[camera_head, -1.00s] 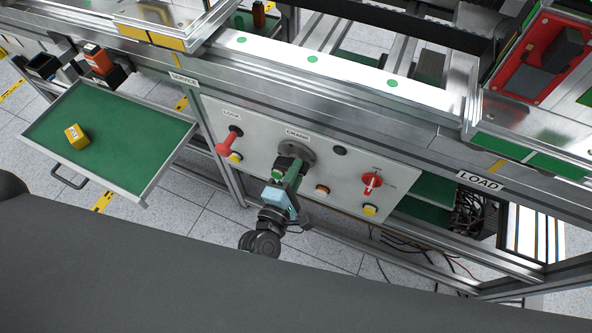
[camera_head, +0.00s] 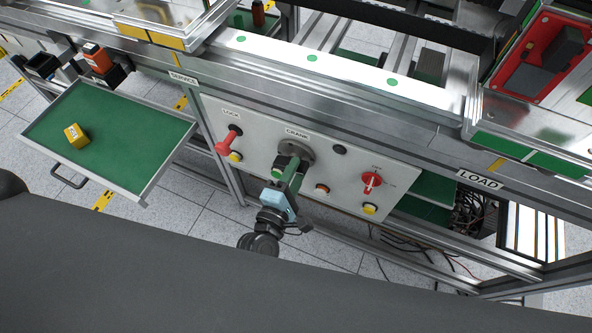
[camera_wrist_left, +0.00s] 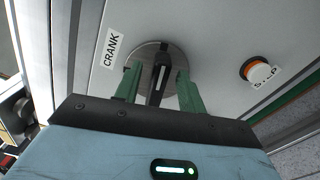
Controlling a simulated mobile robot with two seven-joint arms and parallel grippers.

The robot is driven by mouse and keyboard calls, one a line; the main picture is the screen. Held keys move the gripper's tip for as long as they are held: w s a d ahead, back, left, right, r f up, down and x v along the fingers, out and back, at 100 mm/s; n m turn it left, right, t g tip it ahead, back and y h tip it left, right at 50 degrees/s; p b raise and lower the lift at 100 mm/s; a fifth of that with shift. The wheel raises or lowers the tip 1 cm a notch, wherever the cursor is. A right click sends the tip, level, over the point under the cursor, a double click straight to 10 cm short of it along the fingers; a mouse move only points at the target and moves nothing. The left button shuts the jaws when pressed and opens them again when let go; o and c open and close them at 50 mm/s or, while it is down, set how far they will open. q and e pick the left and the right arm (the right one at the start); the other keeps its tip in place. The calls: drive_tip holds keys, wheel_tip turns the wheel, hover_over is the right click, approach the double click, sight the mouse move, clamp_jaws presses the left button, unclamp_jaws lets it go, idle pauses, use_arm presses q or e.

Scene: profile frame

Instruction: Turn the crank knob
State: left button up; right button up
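The crank is a grey round disc (camera_head: 297,152) on the pale panel under the CRANK label. It also shows in the left wrist view (camera_wrist_left: 174,58), with a dark crank knob (camera_wrist_left: 159,82) standing out from it. My left gripper (camera_head: 288,167) is at the crank. In the left wrist view its two green fingers (camera_wrist_left: 158,84) stand on either side of the knob, with visible gaps between each finger and the knob. The fingers hide part of the disc. In the head view the gripper hides the knob. My right gripper is not in view.
The panel (camera_head: 325,180) also carries a red LOCK handle (camera_head: 228,142), a red rotary switch (camera_head: 371,182) and several push buttons. An orange-white button (camera_wrist_left: 257,70) sits right of the crank. An open green drawer (camera_head: 125,140) with a yellow block (camera_head: 76,136) juts out left.

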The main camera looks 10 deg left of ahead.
use_arm(q)
drive_tip(key=s+a, duration=0.1)
drive_tip(key=s, duration=0.6)
drive_tip(key=shift+a, duration=0.15)
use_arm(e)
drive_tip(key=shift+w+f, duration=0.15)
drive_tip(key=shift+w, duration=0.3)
use_arm(q)
drive_tip(key=shift+s, duration=0.1)
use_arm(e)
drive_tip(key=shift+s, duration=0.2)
use_arm(q)
drive_tip(key=s+a+m+g+p, duration=0.4)
drive_tip(key=s+a+m+p, duration=0.1)
drive_tip(key=s+m, duration=0.5)
drive_tip(key=s+a+m+g+y+p, duration=0.1)
drive_tip(key=s+a+m+g+p, duration=0.3)
drive_tip(key=s+m, duration=0.6)
drive_tip(key=s+a+p, duration=0.1)
drive_tip(key=s+p, duration=0.1)
drive_tip(key=s, duration=0.1)
drive_tip(key=shift+a+r+m+g, duration=0.2)
drive_tip(key=shift+r+m+g, duration=0.15)
drive_tip(key=shift+m+g, duration=0.05)
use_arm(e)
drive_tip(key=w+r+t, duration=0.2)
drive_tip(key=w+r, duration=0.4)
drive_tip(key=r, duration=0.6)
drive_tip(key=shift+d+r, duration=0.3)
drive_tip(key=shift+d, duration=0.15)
